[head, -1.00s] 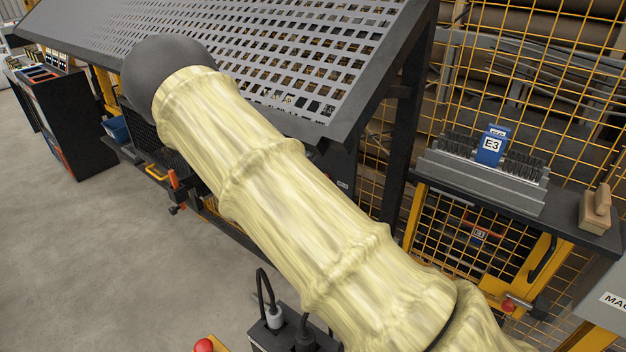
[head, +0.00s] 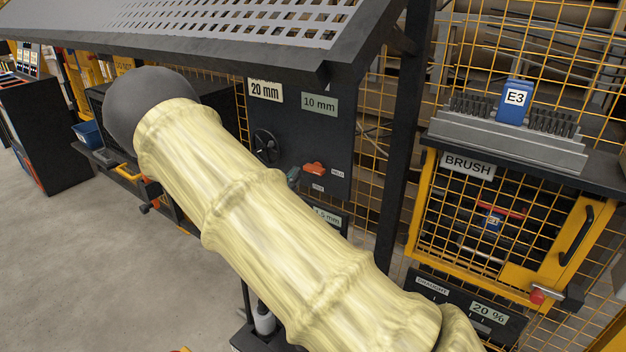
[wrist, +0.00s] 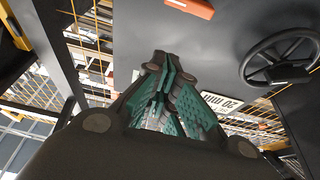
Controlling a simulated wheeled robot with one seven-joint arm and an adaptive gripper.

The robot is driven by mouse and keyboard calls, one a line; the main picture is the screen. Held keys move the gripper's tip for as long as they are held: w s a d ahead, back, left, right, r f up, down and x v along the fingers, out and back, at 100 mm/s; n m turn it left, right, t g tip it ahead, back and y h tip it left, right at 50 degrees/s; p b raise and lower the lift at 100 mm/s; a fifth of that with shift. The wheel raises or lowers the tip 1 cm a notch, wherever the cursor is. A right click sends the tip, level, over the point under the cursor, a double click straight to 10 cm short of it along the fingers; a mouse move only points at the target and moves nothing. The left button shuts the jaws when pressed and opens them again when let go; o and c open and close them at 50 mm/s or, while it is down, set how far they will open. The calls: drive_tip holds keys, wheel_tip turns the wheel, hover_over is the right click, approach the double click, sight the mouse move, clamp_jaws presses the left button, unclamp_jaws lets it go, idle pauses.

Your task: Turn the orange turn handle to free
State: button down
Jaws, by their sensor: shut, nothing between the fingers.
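The orange turn handle (head: 314,169) sits on a dark upright panel under the perforated canopy. It lies roughly sideways, with a small label to its right and another below it, both too small to read surely. In the wrist view the orange handle (wrist: 190,8) shows at the top edge, partly cut off. My gripper (wrist: 160,65) has teal finger pads closed together with nothing between them. In the head view a teal bit of my gripper (head: 293,177) shows just left of the handle; the rest is hidden behind my sleeved arm. I cannot tell whether it touches the handle.
A black handwheel (head: 265,145) is on the panel left of the handle, below the 20 mm plate (head: 265,91) and 10 mm plate (head: 319,104). The canopy (head: 330,60) overhangs the panel. A yellow mesh brush cabinet (head: 500,235) stands to the right.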

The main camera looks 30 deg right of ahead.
wheel_tip(320, 180, up, 3)
drive_tip(key=p, duration=0.1)
hover_over(313, 168)
drive_tip(key=s+a, duration=0.2)
drive_tip(key=s, duration=0.1)
drive_tip(key=shift+f+p, duration=0.45)
drive_tip(key=shift+f, duration=1.55)
